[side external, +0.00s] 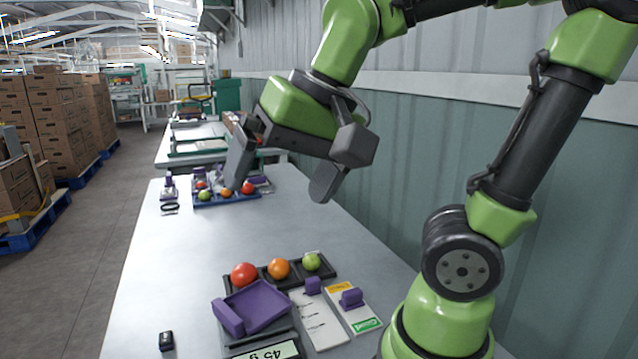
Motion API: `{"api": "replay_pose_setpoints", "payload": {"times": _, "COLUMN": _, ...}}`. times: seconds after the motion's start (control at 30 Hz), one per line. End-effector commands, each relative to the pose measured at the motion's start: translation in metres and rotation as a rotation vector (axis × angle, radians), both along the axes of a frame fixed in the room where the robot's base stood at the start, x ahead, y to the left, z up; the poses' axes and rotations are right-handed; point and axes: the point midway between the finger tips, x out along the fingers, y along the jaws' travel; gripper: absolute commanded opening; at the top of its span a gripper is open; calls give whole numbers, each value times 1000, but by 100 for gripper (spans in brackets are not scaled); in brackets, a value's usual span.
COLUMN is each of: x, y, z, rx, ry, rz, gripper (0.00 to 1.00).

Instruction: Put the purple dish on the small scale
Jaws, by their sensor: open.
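The purple dish (262,304) is a shallow square tray with a thick grip block on its left side. It appears to rest on the small dark scale (288,338), near the front of the table. The scale's lit display (265,352) shows upside-down digits at the bottom edge of the picture. My gripper (280,188) is open and empty, with its two fingers spread wide. It hangs above the table, well apart from the dish.
A dark tray (327,271) holds red, orange and green tomatoes behind the dish. Cards with purple-handled pieces (352,298) lie to its right. A small black object (166,341) lies at front left. A blue tray (215,201) of tomatoes stands farther back. The middle table is clear.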

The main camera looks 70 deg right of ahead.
Motion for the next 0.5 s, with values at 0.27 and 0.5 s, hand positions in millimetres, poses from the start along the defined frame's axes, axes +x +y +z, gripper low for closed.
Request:
{"api": "replay_pose_setpoints", "payload": {"times": 0.27, "x": -39, "y": 1, "z": -3, "rx": -94, "ry": -222, "rz": 253, "gripper": 100}}
{"api": "replay_pose_setpoints", "payload": {"times": 0.5, "x": -42, "y": 2, "z": -4, "rx": -108, "ry": -240, "rz": 279, "gripper": 100}}
